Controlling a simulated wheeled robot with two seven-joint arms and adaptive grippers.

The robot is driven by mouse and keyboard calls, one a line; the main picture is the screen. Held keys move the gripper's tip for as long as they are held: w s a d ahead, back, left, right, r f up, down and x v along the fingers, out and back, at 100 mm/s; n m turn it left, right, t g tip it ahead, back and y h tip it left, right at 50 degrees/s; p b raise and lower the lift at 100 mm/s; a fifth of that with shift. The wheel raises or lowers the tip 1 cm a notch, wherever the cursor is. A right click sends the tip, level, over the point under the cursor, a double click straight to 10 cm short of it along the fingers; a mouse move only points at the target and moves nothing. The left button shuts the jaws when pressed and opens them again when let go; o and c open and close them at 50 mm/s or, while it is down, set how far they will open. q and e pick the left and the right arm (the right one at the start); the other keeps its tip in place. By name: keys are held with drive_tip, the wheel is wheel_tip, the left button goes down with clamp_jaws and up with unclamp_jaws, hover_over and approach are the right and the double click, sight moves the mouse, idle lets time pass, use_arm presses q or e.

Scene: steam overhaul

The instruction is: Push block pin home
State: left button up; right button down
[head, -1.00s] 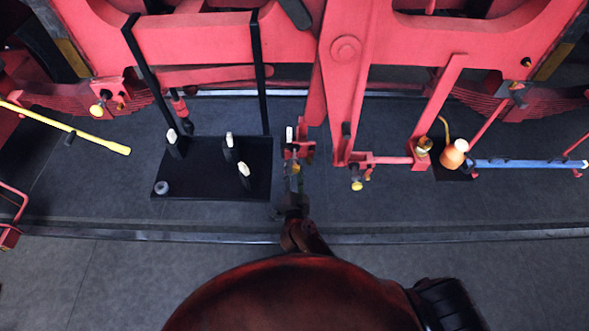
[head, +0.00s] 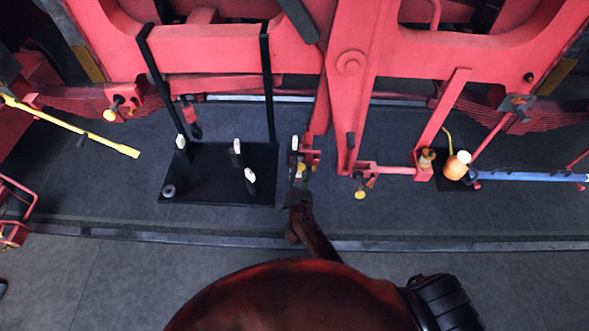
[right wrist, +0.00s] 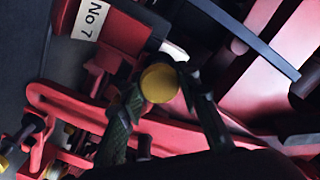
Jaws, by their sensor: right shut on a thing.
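The block pin, as I take it, shows as a round yellow head (right wrist: 159,83) between the fingertips of my right gripper (right wrist: 158,92) in the right wrist view. The fingers are shut on it. In the head view my right gripper (head: 298,188) is at the small red bracket (head: 309,158) below the red frame, with a yellow spot at its tip. The pin's shank is hidden, so I cannot tell how deep it sits. My left gripper is not in view.
A black board (head: 220,192) with several white-topped black posts lies left of the gripper. A yellow bar (head: 100,140) is at far left. An orange can (head: 456,167) and a blue bar (head: 530,176) are at right. A red block labelled "No 7" (right wrist: 110,35) stands close to the fingers.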

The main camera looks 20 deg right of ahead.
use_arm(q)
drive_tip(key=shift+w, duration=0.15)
use_arm(e)
drive_tip(key=shift+w+r, duration=0.1)
drive_tip(key=c, duration=1.9)
unclamp_jaws()
drive_tip(key=o, duration=0.5)
drive_tip(key=shift+w+d, duration=0.1)
drive_tip(key=shift+w, duration=0.05)
drive_tip(key=shift+s, duration=0.3)
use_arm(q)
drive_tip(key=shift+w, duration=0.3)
use_arm(e)
drive_tip(key=v, duration=1.1)
drive_tip(key=shift+s+a, duration=0.25)
drive_tip(key=shift+s, duration=0.05)
